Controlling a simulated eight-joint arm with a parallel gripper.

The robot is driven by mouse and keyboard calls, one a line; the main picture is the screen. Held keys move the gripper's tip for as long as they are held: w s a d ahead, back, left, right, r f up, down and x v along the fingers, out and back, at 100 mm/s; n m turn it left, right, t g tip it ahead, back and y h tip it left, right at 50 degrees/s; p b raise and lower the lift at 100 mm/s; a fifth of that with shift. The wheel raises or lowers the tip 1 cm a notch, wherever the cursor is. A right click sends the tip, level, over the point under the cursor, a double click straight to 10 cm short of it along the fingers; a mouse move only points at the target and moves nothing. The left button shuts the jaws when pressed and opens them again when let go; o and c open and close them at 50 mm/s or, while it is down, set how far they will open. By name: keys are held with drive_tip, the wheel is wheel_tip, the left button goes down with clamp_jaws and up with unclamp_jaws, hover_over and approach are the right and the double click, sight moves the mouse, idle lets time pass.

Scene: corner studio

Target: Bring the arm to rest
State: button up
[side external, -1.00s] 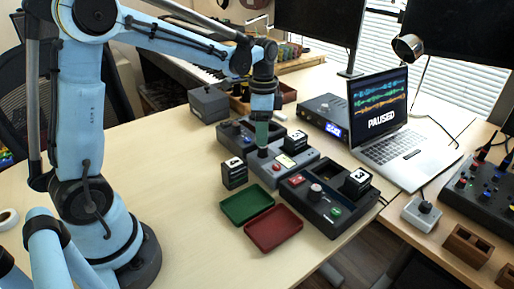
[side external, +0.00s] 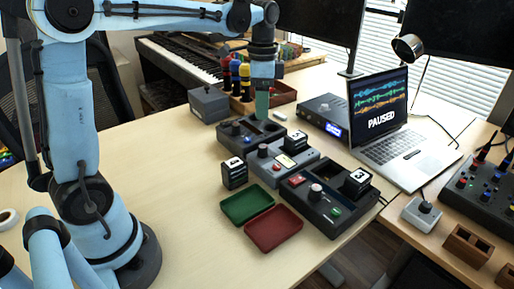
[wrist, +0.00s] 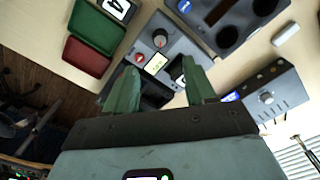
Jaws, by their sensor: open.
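My gripper (side external: 262,106) hangs pointing down above the far end of the row of consoles, its green fingers clear of them. In the wrist view my gripper (wrist: 160,74) shows two spread fingers with nothing held between them. Beneath are a grey console (side external: 272,168) with a knob and red button, a dark console (side external: 228,142) with round wells, and a larger black console (side external: 318,216) nearest the front. My arm is raised and reaches across the table from the left.
A black numbered block (side external: 234,174) stands beside a green tray (side external: 247,207) and a red tray (side external: 273,231). A laptop (side external: 405,158) reading PAUSED and a box with a lit display (side external: 324,116) are on the right. Bottles (side external: 245,82) stand behind my gripper.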

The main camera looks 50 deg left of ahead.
drive_tip(key=s+d+f+n+t, duration=0.3)
drive_tip(key=s+d+n+t, duration=0.3)
drive_tip(key=s, duration=0.5)
drive_tip(key=shift+s+d+f+n+t, duration=0.2)
drive_tip(key=shift+d+f+n+t, duration=0.3)
drive_tip(key=shift+n, duration=0.6)
drive_tip(key=shift+a+r, duration=0.2)
drive_tip(key=shift+c, duration=0.3)
